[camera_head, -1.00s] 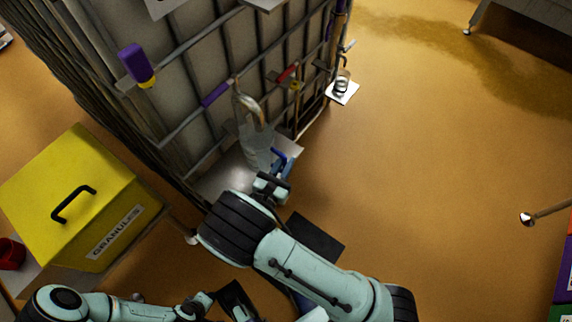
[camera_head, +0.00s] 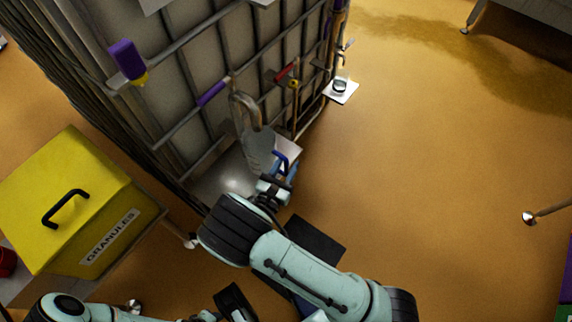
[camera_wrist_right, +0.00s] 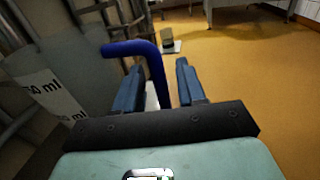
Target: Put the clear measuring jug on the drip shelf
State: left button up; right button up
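The clear measuring jug (camera_head: 258,147), with a blue handle (camera_head: 280,155), is at the shiny metal drip shelf (camera_head: 215,185) by the caged tank. The head view does not show whether its base touches the shelf. My right gripper (camera_head: 279,178) is at the handle. In the right wrist view, the jug's marked wall (camera_wrist_right: 45,90) is at left and the blue handle (camera_wrist_right: 155,70) passes between the fingers (camera_wrist_right: 160,85). Narrow gaps show on both sides of the handle, so the fingers look open around it. My left gripper (camera_head: 235,301) is partly visible at the bottom edge.
A grey curved tap (camera_head: 245,103) hangs from the tank just above the jug. Tank cage bars (camera_head: 190,140) stand behind. A yellow granules box (camera_head: 75,200) is at left. A small white plate (camera_head: 342,91) juts out at right. Open floor (camera_head: 430,180) lies to the right.

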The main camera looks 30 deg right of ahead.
pick_arm(q)
jog(key=shift+t, duration=0.8)
jog(key=w+r, duration=0.1)
jog(key=w+r+p, duration=0.1)
jog(key=w, duration=0.1)
jog(key=w+r+p, duration=0.1)
jog(key=shift+w+d+r, duration=0.25)
jog(key=shift+w+d, duration=0.1)
pick_arm(e)
jog(key=v, duration=1.2)
jog(key=shift+r, duration=0.25)
